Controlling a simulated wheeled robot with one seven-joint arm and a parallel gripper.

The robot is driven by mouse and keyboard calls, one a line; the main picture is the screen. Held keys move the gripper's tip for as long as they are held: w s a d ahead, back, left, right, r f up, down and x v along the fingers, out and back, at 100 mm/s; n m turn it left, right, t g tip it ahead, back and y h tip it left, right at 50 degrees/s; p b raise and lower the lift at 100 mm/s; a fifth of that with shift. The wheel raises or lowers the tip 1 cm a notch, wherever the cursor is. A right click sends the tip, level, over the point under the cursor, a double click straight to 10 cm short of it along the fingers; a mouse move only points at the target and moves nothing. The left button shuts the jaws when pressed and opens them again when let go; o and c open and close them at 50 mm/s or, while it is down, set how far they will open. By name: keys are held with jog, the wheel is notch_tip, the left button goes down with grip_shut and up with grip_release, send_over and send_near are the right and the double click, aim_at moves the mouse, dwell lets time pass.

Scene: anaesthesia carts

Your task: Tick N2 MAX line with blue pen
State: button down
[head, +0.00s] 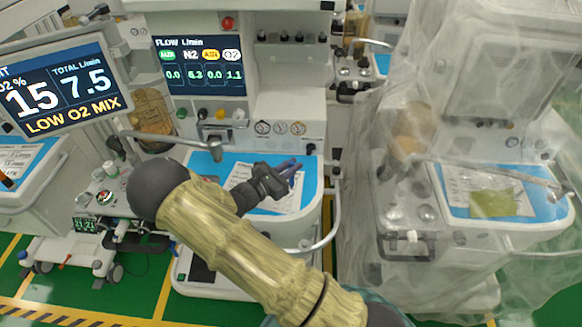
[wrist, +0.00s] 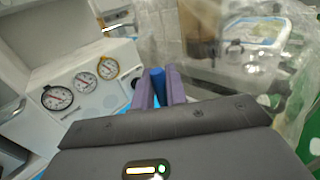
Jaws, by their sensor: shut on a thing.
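My gripper (head: 290,170) is over the blue-topped worktop (head: 203,165) of the middle cart in the head view. In the wrist view its two purple fingers (wrist: 158,80) are shut on a blue pen (wrist: 157,90), seen end-on between them. The pen's writing tip is hidden. A printed white sheet (head: 285,206) lies on the worktop under my gripper, partly covered by my arm. Its lines are too small to read, so I cannot pick out the N2 MAX line. The flow screen (head: 200,66) shows N2 at about 6.3.
A tilted monitor (head: 62,84) at left reads 15, total 7.5, LOW O2 MIX. Dial gauges (head: 281,128) sit behind the worktop. A cart under clear plastic (head: 470,150) stands close at right. A curved rail (head: 337,200) edges the worktop.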

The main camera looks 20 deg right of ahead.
jog(key=shift+r+p, duration=1)
jog(key=shift+r, duration=0.4)
jog(key=shift+f, duration=0.1)
